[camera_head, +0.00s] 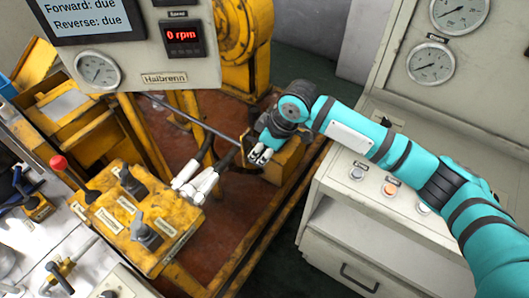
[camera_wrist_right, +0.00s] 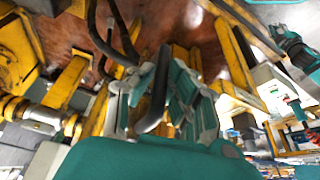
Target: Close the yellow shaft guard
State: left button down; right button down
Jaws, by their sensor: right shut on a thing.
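A yellow box-shaped part (camera_head: 287,160), which looks like the shaft guard, is on the rust-brown machine bed beyond the yellow lever panel. My right gripper (camera_head: 262,154) reaches it from the right, at its left end, and hides part of it. In the right wrist view, a black curved bar (camera_wrist_right: 158,90), like a handle, runs between the fingers of my right gripper (camera_wrist_right: 155,88). The gripper is shut on this bar. How far the guard is open cannot be told. My left gripper is not in view.
A yellow control panel (camera_head: 140,220) with levers stands at the lower left. A display panel (camera_head: 150,45) reading 0 rpm hangs above. A white cabinet (camera_head: 345,235) stands at the right.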

aim_at(216, 131)
jog(key=w+a+b, duration=0.1)
jog(key=w+a, duration=0.1)
jog(key=a, duration=0.2)
jog(key=w+a+b, duration=0.1)
jog(key=w+a, duration=0.2)
jog(key=w+a+b, duration=0.1)
jog(key=w+a, duration=0.1)
jog(key=a, duration=0.2)
jog(key=shift+w+a, duration=0.35)
jog(key=shift+a, duration=0.15)
jog(key=shift+r, duration=0.15)
jog(key=shift+w, duration=0.1)
jog(key=c, duration=1.7)
grip_release()
jog(key=o, duration=0.4)
jog(key=shift+w+a, duration=0.1)
jog(key=shift+a, duration=0.05)
jog(key=shift+c, duration=0.2)
jog(key=v, duration=1.1)
jog(key=shift+d+r, duration=0.3)
